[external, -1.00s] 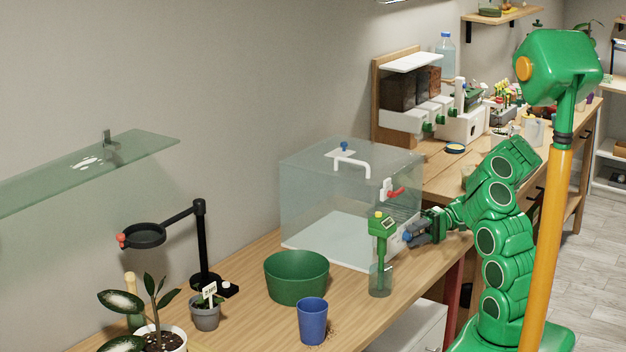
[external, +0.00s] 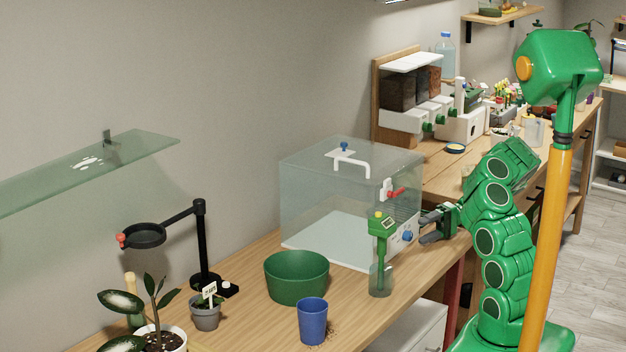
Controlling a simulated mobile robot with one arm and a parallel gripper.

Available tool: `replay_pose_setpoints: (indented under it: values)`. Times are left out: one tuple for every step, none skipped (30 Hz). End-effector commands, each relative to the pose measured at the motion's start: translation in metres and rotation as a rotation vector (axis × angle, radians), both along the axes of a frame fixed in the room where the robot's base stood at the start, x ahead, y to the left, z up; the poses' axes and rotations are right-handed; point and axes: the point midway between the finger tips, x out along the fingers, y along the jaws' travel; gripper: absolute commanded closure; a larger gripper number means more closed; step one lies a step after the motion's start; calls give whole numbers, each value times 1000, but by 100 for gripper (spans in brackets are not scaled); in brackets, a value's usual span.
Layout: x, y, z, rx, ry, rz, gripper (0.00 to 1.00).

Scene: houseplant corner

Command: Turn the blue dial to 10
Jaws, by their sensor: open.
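The blue dial (external: 407,236) sits on a white panel (external: 398,246) at the lower right corner of the clear box (external: 330,195). The number it points at is too small to read. My gripper (external: 424,229) is open and empty, just right of the dial and apart from it. Its dark fingers point left toward the panel.
A red-handled lever (external: 395,193) is above the dial. A green bowl (external: 297,287) and a blue cup (external: 312,321) stand on the wooden bench in front of the box.

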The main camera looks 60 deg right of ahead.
Motion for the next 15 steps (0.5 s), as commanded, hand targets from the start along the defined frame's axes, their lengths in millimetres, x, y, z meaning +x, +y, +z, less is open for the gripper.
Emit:
replay_pose_setpoints:
  values:
    - [-3, -6, 1, -2, 1, -1, 43]
    - [-4, -10, 1, -2, 1, -1, 43]
    - [-6, -14, 2, -2, 1, -2, 43]
    - [-7, -17, 2, -2, 1, -2, 43]
    - [-9, -19, 3, -3, 1, -1, 43]
    - [-9, -22, 3, -3, 0, -2, 43]
    - [-10, -24, 4, -3, 0, -2, 43]
    - [-11, -26, 4, -3, 0, -3, 43]
    - [-12, -28, 4, -3, 0, -3, 43]
    - [-12, -29, 4, -3, 0, -2, 43]
    - [-12, -30, 4, -2, 0, -1, 43]
    - [-13, -30, 4, -2, 0, -1, 43]
    - [-13, -30, 4, -3, -1, 0, 43]
    - [-13, -30, 4, -2, -1, 0, 43]
    - [-13, -30, 4, -2, -1, 0, 43]
